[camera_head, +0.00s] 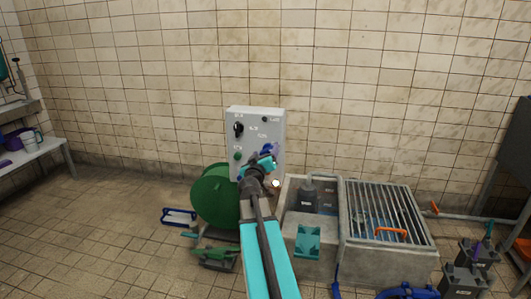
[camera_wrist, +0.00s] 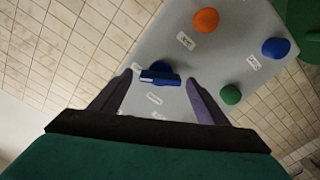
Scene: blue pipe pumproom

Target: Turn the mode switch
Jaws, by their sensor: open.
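A pale grey control panel (camera_head: 257,118) stands against the tiled wall in the head view and fills much of the wrist view (camera_wrist: 225,25). In the wrist view a blue switch with a raised bar handle (camera_wrist: 160,78) is on its face; it looks like the mode switch. My gripper (camera_wrist: 160,80) is open, with one dark purple finger on each side of the switch. Whether the fingers touch it cannot be told. In the head view my gripper (camera_head: 267,160) is in front of the panel's lower right and hides part of it.
An orange knob (camera_wrist: 206,20), a blue knob (camera_wrist: 276,48) and a green knob (camera_wrist: 230,94) sit close by on the panel. A green reel (camera_head: 212,197) stands left of my arm. A concrete basin with a grating (camera_head: 380,210) is to the right.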

